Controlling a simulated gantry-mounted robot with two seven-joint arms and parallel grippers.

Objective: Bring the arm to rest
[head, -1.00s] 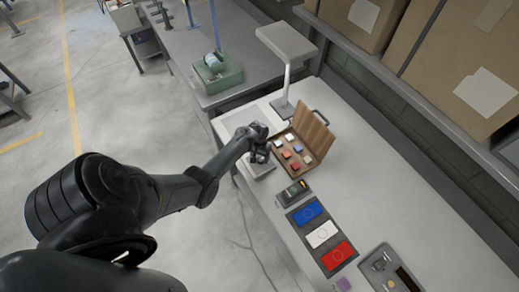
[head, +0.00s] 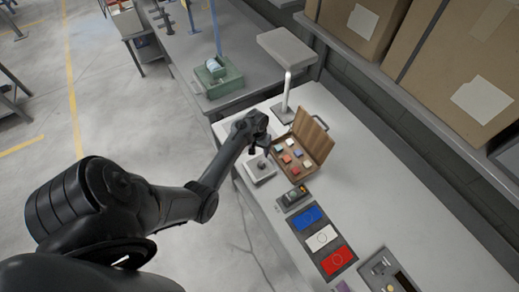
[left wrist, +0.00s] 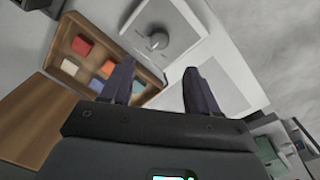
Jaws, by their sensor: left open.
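My left gripper (head: 261,149) is above the table, beside the open wooden case and near the white square device. In the left wrist view its two dark fingers stand apart with nothing between them (left wrist: 160,86). My left arm (head: 165,206) reaches in from the lower left of the head view. My right gripper is in neither view.
The wooden case (head: 316,140) stands open with several coloured blocks in it. The white device with a knob (head: 258,172) is beside it. A lamp (head: 287,48) stands behind. Blue, white and red panels (head: 322,237) lie nearer. Boxes (head: 450,60) fill the shelf at right.

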